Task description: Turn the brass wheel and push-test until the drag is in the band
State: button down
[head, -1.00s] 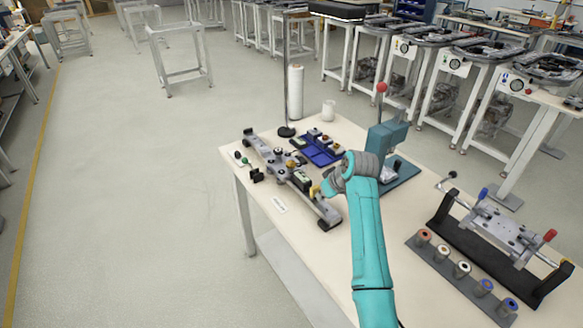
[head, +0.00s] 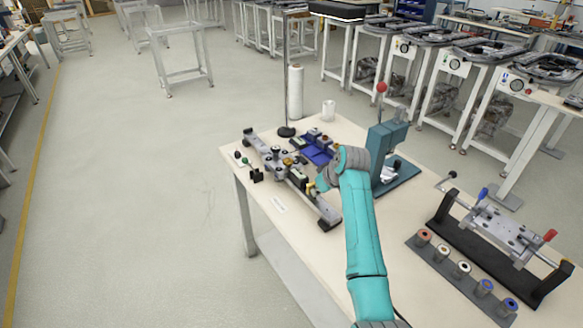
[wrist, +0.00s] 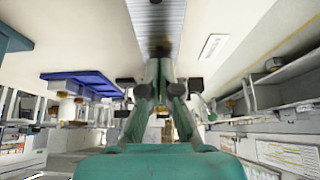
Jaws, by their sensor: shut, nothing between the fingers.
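A grey rail (head: 322,207) with end feet lies across the table's left part. A carriage with dark knobs sits along it. A small brass-coloured round part (head: 288,161), which looks like the wheel, is on the carriage. A yellowish part (head: 312,187) sits lower on the rail, close to my gripper (head: 320,184). In the wrist view my gripper (wrist: 159,62) is shut and empty, its fingertips over the grey rail (wrist: 158,15).
A blue tray (head: 318,155) with small parts lies behind the rail. A teal press (head: 380,150) with a red knob stands right of the gripper. A white label (head: 279,204) lies in front of the rail. A fixture (head: 500,235) and several rollers fill the right side.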

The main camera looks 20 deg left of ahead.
aim_at(299, 174)
jog(key=shift+w+a, duration=0.75)
jog(key=shift+a, duration=0.15)
jog(key=shift+w+a, duration=0.2)
jog(key=shift+a, duration=0.1)
jog(key=shift+w+a, duration=0.8)
jog(key=shift+a, duration=0.2)
jog(key=shift+w+a, duration=0.2)
jog(key=shift+a, duration=0.05)
jog(key=shift+w+a, duration=0.3)
jog(key=shift+a, duration=0.1)
jog(key=shift+w+a, duration=0.5)
jog(key=shift+a, duration=0.15)
jog(key=shift+w+a, duration=0.25)
jog(key=shift+a, duration=0.15)
jog(key=shift+d, duration=0.15)
jog(key=shift+s+d+r, duration=0.9)
jog(key=shift+d+r, duration=0.1)
jog(key=shift+d, duration=0.05)
